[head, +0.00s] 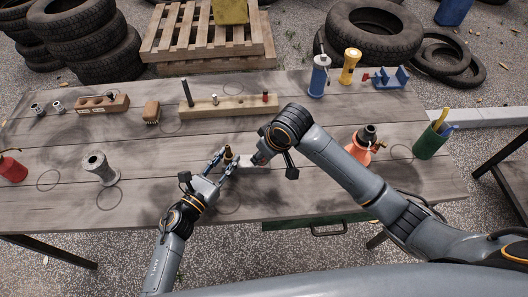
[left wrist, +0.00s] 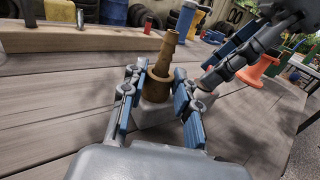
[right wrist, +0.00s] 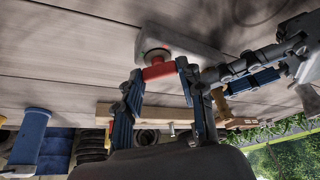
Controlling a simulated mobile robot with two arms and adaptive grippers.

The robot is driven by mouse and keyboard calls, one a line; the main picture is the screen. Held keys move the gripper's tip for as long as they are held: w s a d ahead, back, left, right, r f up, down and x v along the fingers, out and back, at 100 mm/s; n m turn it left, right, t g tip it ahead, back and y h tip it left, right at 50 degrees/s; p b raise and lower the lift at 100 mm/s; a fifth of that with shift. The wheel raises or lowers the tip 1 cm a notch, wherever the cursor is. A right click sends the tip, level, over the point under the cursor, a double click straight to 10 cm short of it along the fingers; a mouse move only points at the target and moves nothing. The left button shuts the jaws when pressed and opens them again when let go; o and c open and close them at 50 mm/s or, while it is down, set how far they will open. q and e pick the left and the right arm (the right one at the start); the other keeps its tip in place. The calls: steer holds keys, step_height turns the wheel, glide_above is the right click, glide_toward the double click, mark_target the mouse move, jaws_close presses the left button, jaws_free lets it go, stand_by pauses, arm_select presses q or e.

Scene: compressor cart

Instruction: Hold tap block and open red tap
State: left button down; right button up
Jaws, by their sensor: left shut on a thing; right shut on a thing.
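The tap block is a pale grey base (head: 250,161) on the wooden table, with an upright stepped brass fitting (left wrist: 159,82) at one end. My left gripper (head: 226,160) is shut on the tap block, its blue-padded fingers on either side of the brass fitting. The red tap (right wrist: 160,72) shows in the right wrist view, beside the grey block. My right gripper (right wrist: 158,76) is shut on the red tap, one finger at each end of it. In the head view my right arm hides the red tap and most of the right fingers.
A wooden rail with pegs (head: 228,106) lies behind the block. An orange-red funnel-shaped stand (head: 360,145) and a green cup (head: 430,141) are to the right. A grey spool (head: 98,168) stands at the left. The table's front edge is close to my grippers.

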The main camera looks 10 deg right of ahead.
steer(key=m, duration=0.2)
steer(key=m+h, duration=0.1)
steer(key=m, duration=0.1)
steer(key=shift+a+m+t+h, duration=0.2)
steer(key=shift+m+t+h, duration=0.1)
steer(key=shift+m+h, duration=0.8)
steer(key=shift+m, duration=1.1)
steer(key=o, duration=1.2)
steer(key=v, duration=0.7)
steer(key=shift+s+r, duration=0.1)
steer(key=shift+r, duration=0.1)
